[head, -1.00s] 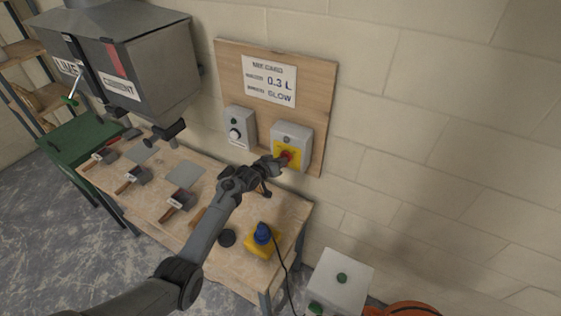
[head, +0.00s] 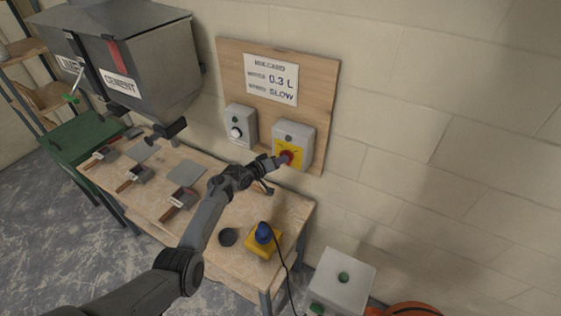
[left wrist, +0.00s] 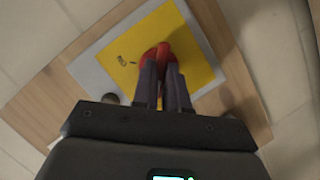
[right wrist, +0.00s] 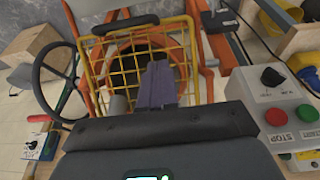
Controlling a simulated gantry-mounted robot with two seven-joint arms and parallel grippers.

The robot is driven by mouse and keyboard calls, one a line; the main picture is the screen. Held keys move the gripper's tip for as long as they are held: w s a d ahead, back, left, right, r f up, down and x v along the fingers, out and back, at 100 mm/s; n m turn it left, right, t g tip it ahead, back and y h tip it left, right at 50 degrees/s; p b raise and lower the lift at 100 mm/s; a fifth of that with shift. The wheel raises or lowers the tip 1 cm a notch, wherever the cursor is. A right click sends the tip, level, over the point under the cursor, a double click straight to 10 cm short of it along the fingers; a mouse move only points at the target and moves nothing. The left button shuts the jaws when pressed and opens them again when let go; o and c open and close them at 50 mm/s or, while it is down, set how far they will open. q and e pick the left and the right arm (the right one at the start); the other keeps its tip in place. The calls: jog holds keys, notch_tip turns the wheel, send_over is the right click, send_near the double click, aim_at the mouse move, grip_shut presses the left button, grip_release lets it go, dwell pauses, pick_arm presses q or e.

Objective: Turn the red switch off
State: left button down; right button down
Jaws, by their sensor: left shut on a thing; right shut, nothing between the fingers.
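The red switch (head: 287,156) is a red knob on a yellow plate (head: 296,159) on the front of a grey wall box (head: 296,133). My left gripper (head: 280,161) is at the knob. In the left wrist view my left fingers (left wrist: 164,88) are shut on the red knob (left wrist: 163,55), with red showing on both sides of the fingertips; the yellow plate (left wrist: 125,52) lies behind. The fingers hide the knob's middle, so its exact angle is hard to tell. My right gripper (right wrist: 156,86) is shut and empty in front of a yellow grille.
A grey dial box (head: 240,128) is left of the switch box, under a printed card (head: 270,80). The yellow grille (right wrist: 110,62) and a button box (right wrist: 285,110) are near my right gripper.

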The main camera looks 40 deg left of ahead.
pick_arm(q)
jog(key=c, duration=1.2)
grip_release()
jog(key=shift+o, duration=0.2)
jog(key=shift+s, duration=0.1)
jog(key=v, duration=1)
jog(key=shift+s+p, duration=0.3)
jog(key=shift+p, duration=0.05)
